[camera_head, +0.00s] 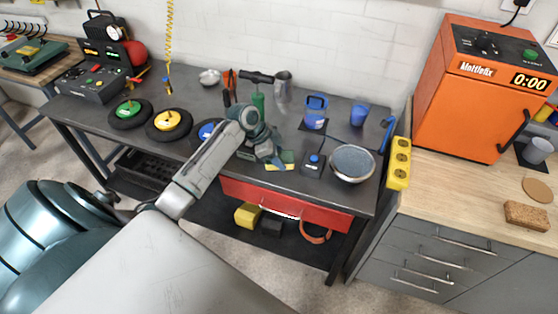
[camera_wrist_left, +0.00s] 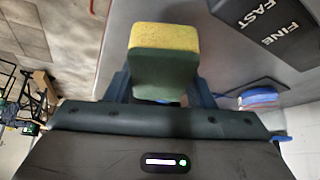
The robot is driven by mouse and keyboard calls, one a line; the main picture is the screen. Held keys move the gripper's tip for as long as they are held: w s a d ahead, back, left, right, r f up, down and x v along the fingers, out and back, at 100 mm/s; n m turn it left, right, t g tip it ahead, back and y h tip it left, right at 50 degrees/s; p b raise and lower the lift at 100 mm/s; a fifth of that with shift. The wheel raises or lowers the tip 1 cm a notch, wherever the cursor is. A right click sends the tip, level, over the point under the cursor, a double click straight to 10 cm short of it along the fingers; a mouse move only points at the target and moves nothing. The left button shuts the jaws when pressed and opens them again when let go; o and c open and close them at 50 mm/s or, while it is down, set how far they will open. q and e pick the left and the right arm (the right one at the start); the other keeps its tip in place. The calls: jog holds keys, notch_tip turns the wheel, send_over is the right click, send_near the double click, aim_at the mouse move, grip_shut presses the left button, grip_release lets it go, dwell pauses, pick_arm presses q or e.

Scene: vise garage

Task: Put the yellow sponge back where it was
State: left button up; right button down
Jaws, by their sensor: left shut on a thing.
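My left gripper (camera_head: 276,160) is over the front of the dark workbench, right of the vise. In the left wrist view the gripper (camera_wrist_left: 163,90) is shut on the yellow sponge (camera_wrist_left: 163,40), a block with a yellow face and a dark green side. In the head view only small yellow parts of the sponge (camera_head: 287,167) show by the fingers. I cannot tell whether it touches the bench top. My right gripper is not in view.
A dark box with a blue knob (camera_head: 313,161) and a round grey bowl (camera_head: 352,163) stand to the right. Coloured wheels (camera_head: 168,124) lie to the left. A blue container (camera_head: 315,110) stands behind. In the wrist view, a dark block (camera_wrist_left: 270,30) reads FAST and FINE.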

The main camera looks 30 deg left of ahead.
pick_arm(q)
jog(key=shift+w+f, duration=0.15)
jog(key=shift+f, duration=0.05)
notch_tip(320, 180, down, 2)
jog(key=shift+f+p, duration=0.15)
jog(key=shift+p, duration=0.6)
jog(key=shift+f, duration=0.4)
jog(key=shift+f, duration=0.15)
jog(key=o, duration=0.9)
jog(key=shift+o, duration=0.2)
